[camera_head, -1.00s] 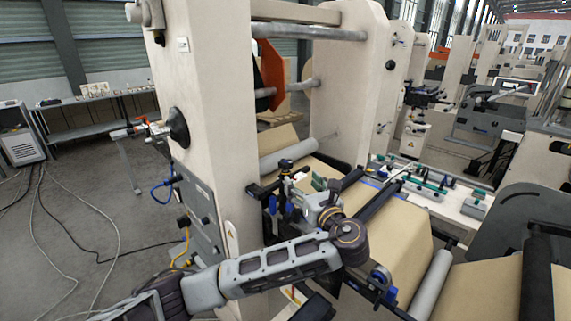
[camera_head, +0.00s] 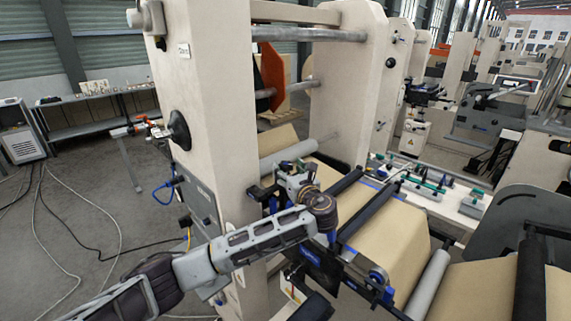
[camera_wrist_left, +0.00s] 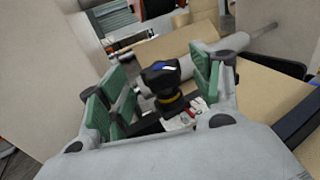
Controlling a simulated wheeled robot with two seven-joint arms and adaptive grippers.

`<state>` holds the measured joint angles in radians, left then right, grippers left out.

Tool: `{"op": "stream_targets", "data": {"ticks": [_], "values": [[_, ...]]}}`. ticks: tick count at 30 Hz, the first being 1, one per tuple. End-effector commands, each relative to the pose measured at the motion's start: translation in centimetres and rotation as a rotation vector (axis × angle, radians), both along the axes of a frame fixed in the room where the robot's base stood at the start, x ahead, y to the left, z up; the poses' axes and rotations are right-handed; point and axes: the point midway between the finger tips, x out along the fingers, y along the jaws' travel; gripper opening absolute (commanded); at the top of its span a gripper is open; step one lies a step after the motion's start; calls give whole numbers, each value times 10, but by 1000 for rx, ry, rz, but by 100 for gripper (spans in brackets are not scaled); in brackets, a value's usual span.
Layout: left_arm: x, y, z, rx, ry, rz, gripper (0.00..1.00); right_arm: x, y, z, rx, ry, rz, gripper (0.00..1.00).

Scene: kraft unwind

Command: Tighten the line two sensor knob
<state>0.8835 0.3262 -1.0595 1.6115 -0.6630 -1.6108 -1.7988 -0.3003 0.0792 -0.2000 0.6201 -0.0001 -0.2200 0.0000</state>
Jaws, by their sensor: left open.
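The sensor knob (camera_wrist_left: 160,76) is black with a blue mark on top and a yellow ring below it. In the left wrist view it stands between the green-padded fingers of my left gripper (camera_wrist_left: 155,92), with gaps visible on both sides. The fingers are spread and hold nothing. In the head view my left gripper (camera_head: 287,178) is over the small sensor bracket beside the upright frame. There the knob (camera_head: 283,166) is small and partly hidden by the gripper. I cannot tell how tight the knob is. My right gripper does not show.
The cream machine upright (camera_head: 205,100) stands close left of the gripper. Brown kraft web (camera_head: 385,235) runs under dark and grey rollers (camera_head: 429,284) at the right. A grey roller (camera_head: 288,158) lies just behind the bracket. Cables lie on the floor at left.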

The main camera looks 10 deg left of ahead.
Motion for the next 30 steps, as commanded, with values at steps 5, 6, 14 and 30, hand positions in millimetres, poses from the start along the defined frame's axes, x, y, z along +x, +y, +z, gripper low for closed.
{"op": "stream_targets", "data": {"ticks": [5,6,14,30], "values": [[16,10,1,0,0,2,65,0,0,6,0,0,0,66],[18,12,1,0,0,2,65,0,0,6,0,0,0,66],[25,16,0,-1,1,1,65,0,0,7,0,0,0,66],[25,16,0,0,0,1,24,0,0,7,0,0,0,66]]}}
